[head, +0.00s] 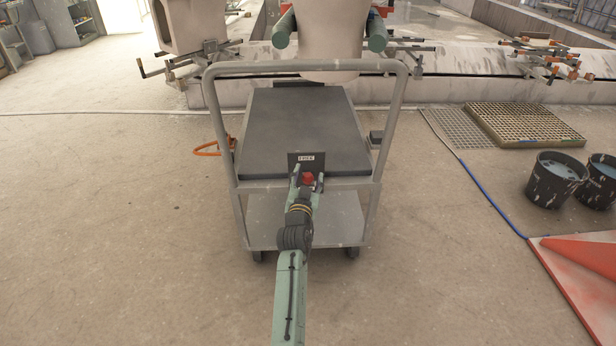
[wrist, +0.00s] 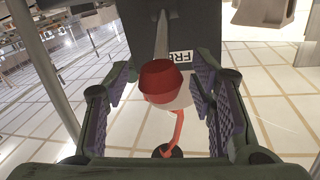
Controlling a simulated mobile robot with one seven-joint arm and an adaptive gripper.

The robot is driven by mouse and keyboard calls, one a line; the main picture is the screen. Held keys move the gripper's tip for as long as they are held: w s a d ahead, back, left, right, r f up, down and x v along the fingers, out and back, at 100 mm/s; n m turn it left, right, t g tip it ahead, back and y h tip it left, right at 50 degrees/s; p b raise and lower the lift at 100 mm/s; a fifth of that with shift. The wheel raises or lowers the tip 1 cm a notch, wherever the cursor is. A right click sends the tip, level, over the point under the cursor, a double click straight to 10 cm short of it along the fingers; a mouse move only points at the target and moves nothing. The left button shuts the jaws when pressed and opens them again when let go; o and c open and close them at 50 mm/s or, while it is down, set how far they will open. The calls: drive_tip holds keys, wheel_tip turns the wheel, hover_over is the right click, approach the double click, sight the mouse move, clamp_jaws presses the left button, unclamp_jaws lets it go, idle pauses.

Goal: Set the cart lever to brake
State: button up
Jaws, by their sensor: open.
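The cart (head: 233,205) is a grey trolley with a tall tube handle and a dark top deck (head: 300,115). At its near edge is a dark plate (head: 293,158) with a white label; in the wrist view the label (wrist: 181,57) shows "FRE", the rest cut off by a finger. The lever has a red knob (wrist: 162,80) with a pale lower part and an orange stem (wrist: 172,132) running to a dark round base. The red knob also shows in the head view (head: 308,178). My gripper (wrist: 160,92) is open, its padded fingers on either side of the knob, apparently not clamped.
A large pale vessel (head: 322,45) stands behind the cart. At the right are dark buckets (head: 556,178), a grating (head: 525,124), a blue hose (head: 490,197) and a red-orange tray (head: 585,285). An orange item (head: 207,151) lies left of the cart. The near floor is clear.

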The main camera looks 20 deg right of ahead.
drive_tip(key=shift+c, duration=0.2)
clamp_jaws()
idle(0.5)
